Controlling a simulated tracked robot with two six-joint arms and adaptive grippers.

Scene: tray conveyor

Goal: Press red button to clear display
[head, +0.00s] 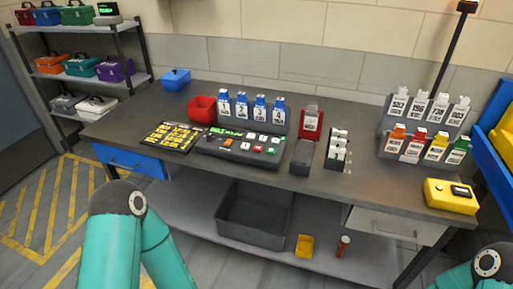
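A dark control panel (236,153) with several small coloured buttons lies near the middle of the grey workbench. A small red button (227,142) shows on its left half. White and green buttons sit further right on it. A lit green display strip (230,133) runs along the panel's upper left. The digits on it are too small to read. Only links of my two arms show at the bottom left and bottom right. Neither gripper is in view, and nothing of mine touches the panel.
A black board with yellow labels (172,136) lies left of the panel. Numbered blue-capped bottles (241,108) stand behind it, beside a red bin (202,109). A dark block (302,157) and a white-tagged rack (338,150) stand right. A yellow device (451,196) lies far right.

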